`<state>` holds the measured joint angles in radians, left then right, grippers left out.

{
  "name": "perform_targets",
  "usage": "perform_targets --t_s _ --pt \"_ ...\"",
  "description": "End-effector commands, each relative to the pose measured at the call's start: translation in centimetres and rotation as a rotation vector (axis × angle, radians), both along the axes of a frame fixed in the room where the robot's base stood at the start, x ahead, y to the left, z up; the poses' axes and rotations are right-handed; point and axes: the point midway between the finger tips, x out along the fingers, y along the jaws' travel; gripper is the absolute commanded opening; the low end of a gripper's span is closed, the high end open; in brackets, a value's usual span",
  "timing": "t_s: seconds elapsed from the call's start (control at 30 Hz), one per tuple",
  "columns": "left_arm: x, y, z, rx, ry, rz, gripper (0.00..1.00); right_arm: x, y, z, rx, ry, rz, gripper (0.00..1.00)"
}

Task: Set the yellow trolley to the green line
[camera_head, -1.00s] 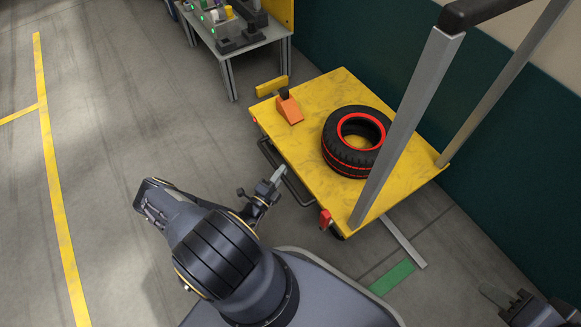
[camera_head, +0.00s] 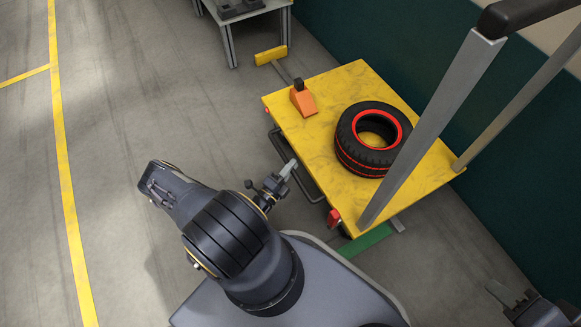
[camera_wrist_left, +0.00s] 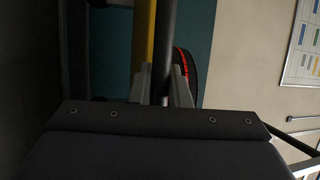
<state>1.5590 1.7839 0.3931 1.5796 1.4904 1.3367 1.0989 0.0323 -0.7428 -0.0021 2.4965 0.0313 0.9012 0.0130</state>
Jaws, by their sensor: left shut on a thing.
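The yellow trolley (camera_head: 335,123) stands right of my left arm, with a tyre with red stripes (camera_head: 360,165) and an orange wedge (camera_head: 302,101) on its deck. The green line (camera_head: 367,241) lies on the floor just beyond the trolley's near corner; part of it may be hidden under the trolley. My left gripper (camera_head: 289,168) is at the dark side bar (camera_head: 312,190) of the trolley. In the left wrist view, its two fingers (camera_wrist_left: 163,88) are closed around the dark bar (camera_wrist_left: 167,50). My right gripper (camera_head: 518,297) is at the lower right, away from the trolley; its jaws are unclear.
A grey workbench (camera_head: 240,12) stands at the top. A yellow stop block (camera_head: 270,55) is behind the trolley's far end. The dark green wall (camera_head: 435,75) runs along the right. A yellow floor line (camera_head: 65,180) runs down the left; the floor there is clear.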

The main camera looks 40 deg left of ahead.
Motion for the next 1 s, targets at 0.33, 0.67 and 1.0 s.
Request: perform_targets --t_s 0.33,0.67,1.0 --pt "0.0 -0.1 0.0 0.0 0.001 -0.001 0.17 0.0 0.0 0.0 0.0 0.0 0.0 0.36" --pt "0.0 0.0 0.0 0.0 0.0 0.001 0.38 0.0 0.0 0.0 0.0 0.0 0.0 0.36" --pt "-3.0 0.0 -0.4 -0.001 0.003 0.003 0.38 0.0 0.0 0.9 0.0 0.0 0.0 0.36"
